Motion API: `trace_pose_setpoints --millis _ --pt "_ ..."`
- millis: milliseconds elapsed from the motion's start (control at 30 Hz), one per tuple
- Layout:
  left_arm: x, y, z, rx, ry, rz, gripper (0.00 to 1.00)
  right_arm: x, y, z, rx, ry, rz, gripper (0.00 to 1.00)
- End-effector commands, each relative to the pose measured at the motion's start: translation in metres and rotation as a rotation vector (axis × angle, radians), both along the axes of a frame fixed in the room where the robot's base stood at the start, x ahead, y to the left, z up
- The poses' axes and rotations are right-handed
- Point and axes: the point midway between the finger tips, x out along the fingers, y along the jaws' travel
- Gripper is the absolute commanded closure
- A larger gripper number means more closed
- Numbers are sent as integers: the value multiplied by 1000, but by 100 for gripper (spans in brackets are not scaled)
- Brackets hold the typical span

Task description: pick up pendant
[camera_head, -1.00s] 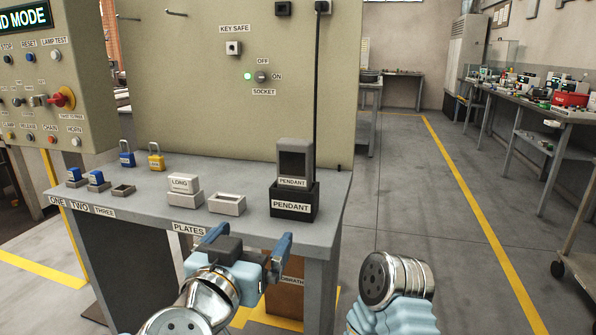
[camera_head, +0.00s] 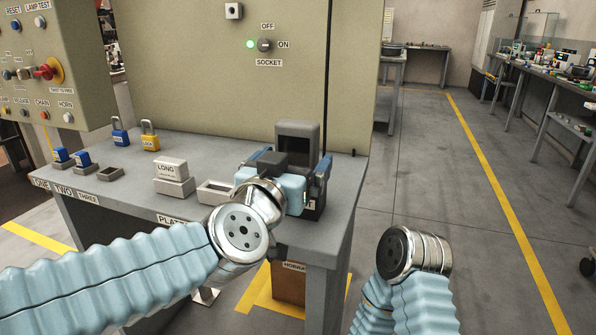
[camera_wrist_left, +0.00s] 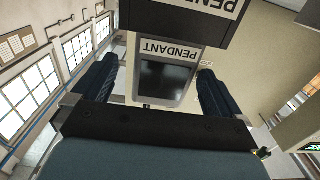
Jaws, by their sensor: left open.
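The pendant (camera_head: 297,135) is a grey box with a dark screen, standing upright in its black holder at the right end of the grey table. In the left wrist view the pendant (camera_wrist_left: 166,78) shows upside down between the two open fingers, its PENDANT label facing the camera. The black holder (camera_wrist_left: 185,22) shows at the top of that view. My left gripper (camera_head: 290,172) is open in front of the pendant in the head view and hides its lower part and most of the holder. No contact is visible. My right gripper is out of view; only the right arm shows.
On the table (camera_head: 225,158) stand a LONG plate block (camera_head: 172,170), an empty grey tray (camera_head: 214,192), and blue and yellow padlocks (camera_head: 150,138). A tan panel with a socket switch (camera_head: 265,45) rises behind. The floor at right is free.

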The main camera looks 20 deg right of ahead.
Motion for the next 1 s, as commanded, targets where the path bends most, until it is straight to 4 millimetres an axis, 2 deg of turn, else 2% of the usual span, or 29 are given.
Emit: trace_pose_setpoints --millis 133,400,667,767,1000 --pt "11 -6 -2 1 0 0 0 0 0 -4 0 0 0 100" --pt "46 -24 -3 1 0 0 0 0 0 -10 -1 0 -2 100" --pt "50 -27 -2 0 0 -1 0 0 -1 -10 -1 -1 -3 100" --pt "50 -27 -2 1 1 -1 12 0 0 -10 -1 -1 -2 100" --pt "50 -27 -2 1 1 -1 49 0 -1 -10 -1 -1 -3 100"
